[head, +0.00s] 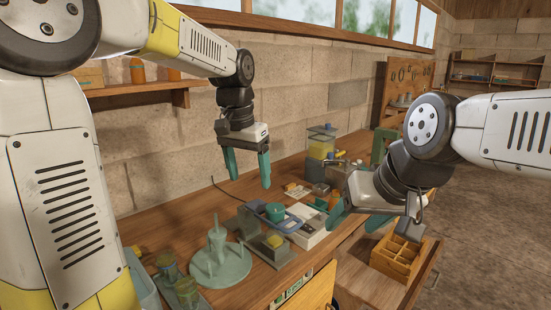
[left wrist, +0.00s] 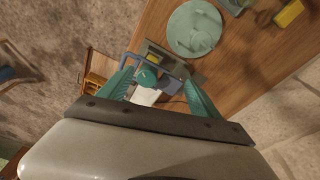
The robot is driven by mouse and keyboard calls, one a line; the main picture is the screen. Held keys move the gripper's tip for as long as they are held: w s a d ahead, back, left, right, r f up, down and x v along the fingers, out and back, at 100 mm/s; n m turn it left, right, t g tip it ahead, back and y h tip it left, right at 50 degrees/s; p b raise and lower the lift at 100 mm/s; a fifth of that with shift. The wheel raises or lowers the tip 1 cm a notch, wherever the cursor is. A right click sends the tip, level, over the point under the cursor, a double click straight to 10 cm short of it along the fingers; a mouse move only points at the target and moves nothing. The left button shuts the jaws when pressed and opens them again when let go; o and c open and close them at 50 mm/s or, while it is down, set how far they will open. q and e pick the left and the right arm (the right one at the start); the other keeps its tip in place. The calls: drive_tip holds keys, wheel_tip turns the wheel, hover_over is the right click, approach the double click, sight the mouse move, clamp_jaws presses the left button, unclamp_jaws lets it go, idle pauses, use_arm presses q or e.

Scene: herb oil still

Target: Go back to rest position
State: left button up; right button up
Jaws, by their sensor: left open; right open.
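My left gripper (head: 249,166) hangs above the workbench with its two teal fingers pointing down, apart and empty. In the left wrist view its fingers (left wrist: 160,85) are spread, with bench items seen far below between them. My right gripper (head: 358,205) is at the right, over the bench's front edge near an open drawer. Its teal fingers are apart, and its own wrist partly hides them. I see nothing held in either gripper.
The wooden workbench (head: 165,240) carries a green round stand (head: 218,265), green-lidded jars, a blue-framed device (head: 275,214) and a yellow-topped container (head: 320,145). A wooden divided box (head: 398,258) sits in the open drawer. A block wall stands behind; floor is clear at right.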

use_arm(q)
drive_tip(key=s+a+f+n+t, duration=0.1)
drive_tip(key=s+a, duration=0.3)
drive_tip(key=s, duration=0.4)
drive_tip(key=s+a+n+t+h, duration=0.1)
drive_tip(key=s+a+n+t, duration=0.2)
drive_tip(key=s, duration=0.6)
drive_tip(key=shift+s+a+f+n, duration=0.15)
drive_tip(key=shift+a+f+n, duration=0.25)
drive_tip(key=shift+n, duration=0.1)
